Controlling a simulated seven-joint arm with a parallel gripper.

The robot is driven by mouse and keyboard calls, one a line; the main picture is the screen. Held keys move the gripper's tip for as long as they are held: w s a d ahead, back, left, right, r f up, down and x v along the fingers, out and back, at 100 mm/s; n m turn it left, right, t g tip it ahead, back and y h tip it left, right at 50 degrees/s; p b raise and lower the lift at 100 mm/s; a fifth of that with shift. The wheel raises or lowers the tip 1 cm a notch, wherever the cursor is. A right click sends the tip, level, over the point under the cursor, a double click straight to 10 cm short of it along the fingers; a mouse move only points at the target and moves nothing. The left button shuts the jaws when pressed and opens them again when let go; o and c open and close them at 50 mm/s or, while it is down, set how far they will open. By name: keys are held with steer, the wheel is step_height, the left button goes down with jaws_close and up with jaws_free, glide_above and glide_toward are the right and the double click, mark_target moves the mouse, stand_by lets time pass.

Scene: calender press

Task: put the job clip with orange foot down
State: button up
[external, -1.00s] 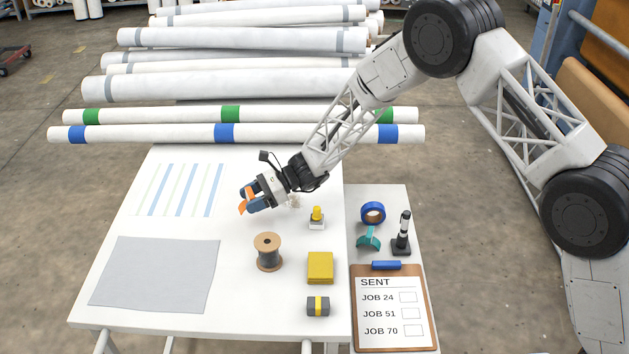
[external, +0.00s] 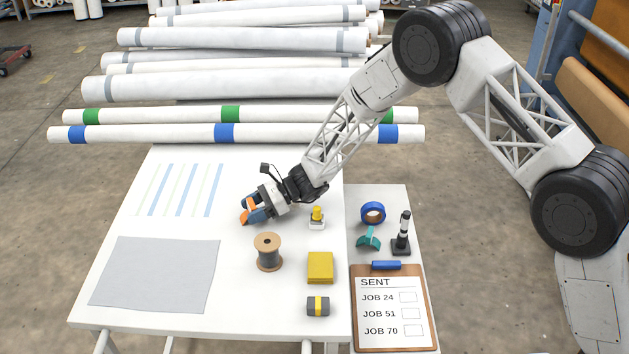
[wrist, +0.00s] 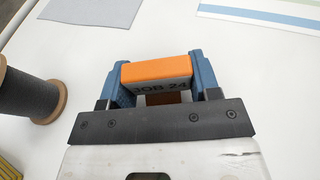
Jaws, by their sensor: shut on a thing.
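The job clip with the orange foot (external: 248,213) is between the blue fingers of my gripper (external: 258,212), low over the white table. In the wrist view the clip (wrist: 158,72) shows an orange top face and a grey side with lettering that reads JOB 24, partly covered. My gripper (wrist: 157,85) is shut on it, one finger on each side. I cannot tell whether the clip touches the table. Its far and lower parts are hidden.
A wire spool (external: 268,252) stands close below the gripper. A yellow-knobbed piece (external: 317,218), a yellow block (external: 320,267) and a grey-yellow block (external: 318,306) are to the right. A clipboard (external: 430,330) lies farther right. The striped sheet (external: 180,190) lies left; bare table surrounds it.

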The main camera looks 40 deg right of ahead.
steer(key=o, duration=0.9)
steer(key=shift+r, duration=0.1)
steer(key=v, duration=1.2)
steer(key=shift+w, duration=0.1)
